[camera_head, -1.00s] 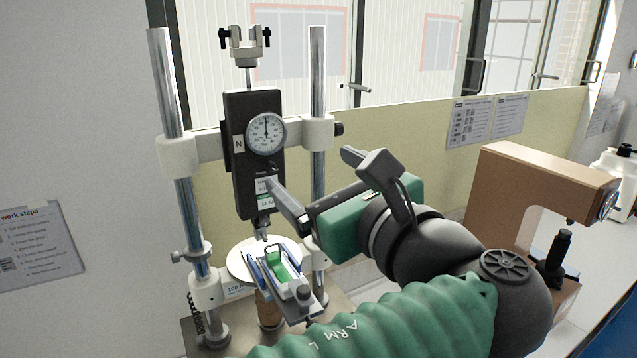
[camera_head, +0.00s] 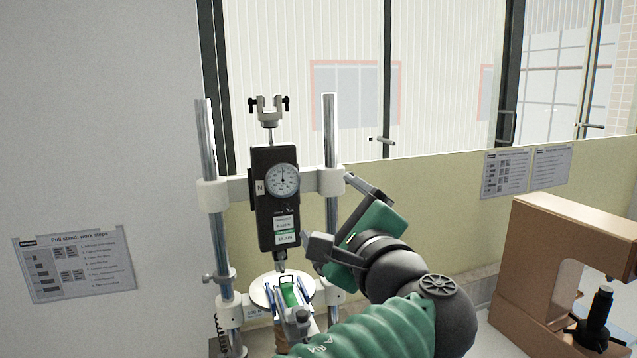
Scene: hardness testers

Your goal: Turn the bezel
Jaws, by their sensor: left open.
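The round white dial (camera_head: 283,180) with its thin bezel ring is on the front of the black force gauge (camera_head: 263,215), which is clamped upright on the stand. The dial is in full view. My left gripper (camera_head: 328,210) is open and empty, to the right of the gauge. One finger is up near the right post and the other is lower, close to the gauge's lower right edge. I cannot tell whether that lower finger touches the gauge. Both fingers are apart from the bezel. My right gripper is not in view.
Two metal posts (camera_head: 330,150) flank the gauge. A clamp holding a green piece (camera_head: 289,292) sits below it over a white round plate (camera_head: 262,290). A brown tester (camera_head: 560,262) stands at the right. A work-steps sheet (camera_head: 75,264) hangs on the left wall.

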